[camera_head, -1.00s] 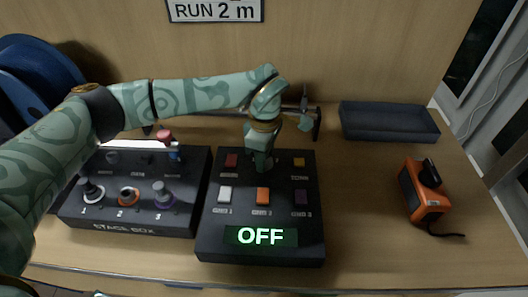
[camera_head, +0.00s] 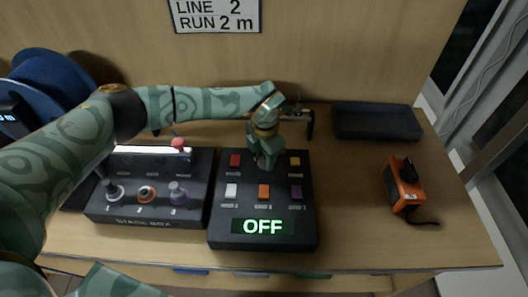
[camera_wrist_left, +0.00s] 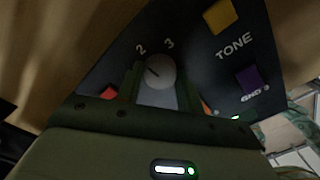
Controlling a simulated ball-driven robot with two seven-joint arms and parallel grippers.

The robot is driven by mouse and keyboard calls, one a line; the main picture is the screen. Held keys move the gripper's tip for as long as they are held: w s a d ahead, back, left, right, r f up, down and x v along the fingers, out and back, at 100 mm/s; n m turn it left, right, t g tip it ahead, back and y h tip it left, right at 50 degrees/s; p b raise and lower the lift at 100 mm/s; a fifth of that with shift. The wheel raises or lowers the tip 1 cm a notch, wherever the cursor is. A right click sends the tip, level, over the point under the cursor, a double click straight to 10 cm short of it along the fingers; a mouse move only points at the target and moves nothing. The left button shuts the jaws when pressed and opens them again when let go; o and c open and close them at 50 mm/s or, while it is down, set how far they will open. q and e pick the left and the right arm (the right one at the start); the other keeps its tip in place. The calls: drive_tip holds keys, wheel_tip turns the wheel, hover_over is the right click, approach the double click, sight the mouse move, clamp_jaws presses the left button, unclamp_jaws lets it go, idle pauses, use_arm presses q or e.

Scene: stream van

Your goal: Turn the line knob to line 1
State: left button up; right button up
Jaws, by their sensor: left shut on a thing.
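A black control box (camera_head: 262,214) stands on the bench with red, yellow, white, orange and purple buttons and a lit display (camera_head: 263,227) reading OFF. My left gripper (camera_head: 266,160) reaches down at its back middle, between the red and yellow buttons, and hides the line knob in the head view. In the left wrist view the round grey line knob (camera_wrist_left: 157,72) sits between the fingers of my left gripper (camera_wrist_left: 160,90), which is shut on it. The knob's dark mark points up-left, slightly left of the printed 2; a 3 shows to the right. No 1 is visible.
A black stage box (camera_head: 150,208) with numbered sockets stands left of the control box. A dark tray (camera_head: 376,123) and an orange device (camera_head: 402,186) with a strap lie right. A wall sign (camera_head: 217,16) reads LINE 2, RUN 2 m. A blue reel (camera_head: 55,90) is at far left.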

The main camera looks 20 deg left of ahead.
sight(265, 159)
use_arm(q)
drive_tip(key=n+p, duration=0.1)
drive_tip(key=n, duration=0.1)
drive_tip(key=n+p, duration=0.1)
drive_tip(key=n, duration=0.1)
drive_tip(key=n+p, duration=0.2)
drive_tip(key=shift+r+n, duration=0.25)
drive_tip(key=shift+n, duration=0.05)
drive_tip(key=shift+f+n+p, duration=0.15)
drive_tip(key=shift+n+p, duration=1.1)
drive_tip(key=shift+n, duration=0.95)
drive_tip(key=shift+w, duration=0.1)
drive_tip(key=o, duration=1)
drive_tip(key=shift+f, duration=0.1)
wheel_tip(265, 159, up, 16)
drive_tip(key=p, duration=0.3)
drive_tip(key=shift+r, duration=0.2)
drive_tip(key=shift+f, duration=0.1)
